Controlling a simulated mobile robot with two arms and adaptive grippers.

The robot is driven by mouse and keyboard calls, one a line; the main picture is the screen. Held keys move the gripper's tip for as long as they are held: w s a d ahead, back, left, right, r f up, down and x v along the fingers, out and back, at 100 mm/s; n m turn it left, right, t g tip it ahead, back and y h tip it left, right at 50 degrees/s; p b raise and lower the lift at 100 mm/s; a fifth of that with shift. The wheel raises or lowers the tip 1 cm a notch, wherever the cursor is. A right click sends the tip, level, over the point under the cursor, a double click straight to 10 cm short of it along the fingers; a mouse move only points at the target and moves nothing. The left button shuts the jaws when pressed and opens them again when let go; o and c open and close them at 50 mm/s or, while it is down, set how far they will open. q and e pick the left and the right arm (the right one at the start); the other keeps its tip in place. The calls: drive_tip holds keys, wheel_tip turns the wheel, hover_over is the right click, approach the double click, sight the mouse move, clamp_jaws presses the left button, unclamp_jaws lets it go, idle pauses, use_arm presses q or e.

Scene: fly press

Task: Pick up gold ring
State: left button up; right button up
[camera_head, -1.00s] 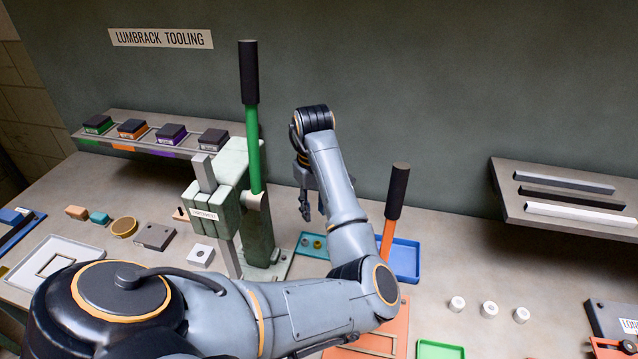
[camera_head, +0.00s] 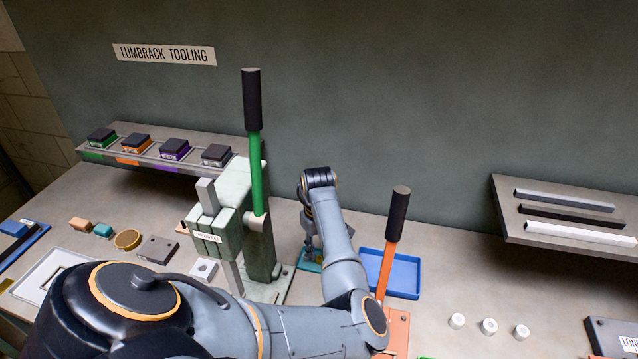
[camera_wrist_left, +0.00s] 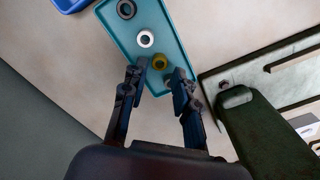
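The gold ring (camera_wrist_left: 160,63) lies in the teal tray (camera_wrist_left: 173,36) in the left wrist view. It sits between and slightly beyond the fingertips of my left gripper (camera_wrist_left: 160,73), which is open and empty. In the head view my left gripper (camera_head: 311,256) is low over the teal tray (camera_head: 306,266) and hides most of it, so I cannot make out the ring there. A white ring (camera_wrist_left: 146,39) and a dark ring (camera_wrist_left: 126,9) lie in the same tray. Another small piece is partly hidden near the right finger. My right gripper is not in view.
The green-handled press (camera_head: 233,200) stands just left of the teal tray. Its dark green body (camera_wrist_left: 262,135) is close to the right finger in the wrist view. A blue tray (camera_head: 405,275) and an orange lever (camera_head: 388,250) stand to the right.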

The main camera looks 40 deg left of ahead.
use_arm(q)
drive_tip(key=shift+f, duration=1.4)
clamp_jaws()
drive_tip(key=shift+r, duration=0.15)
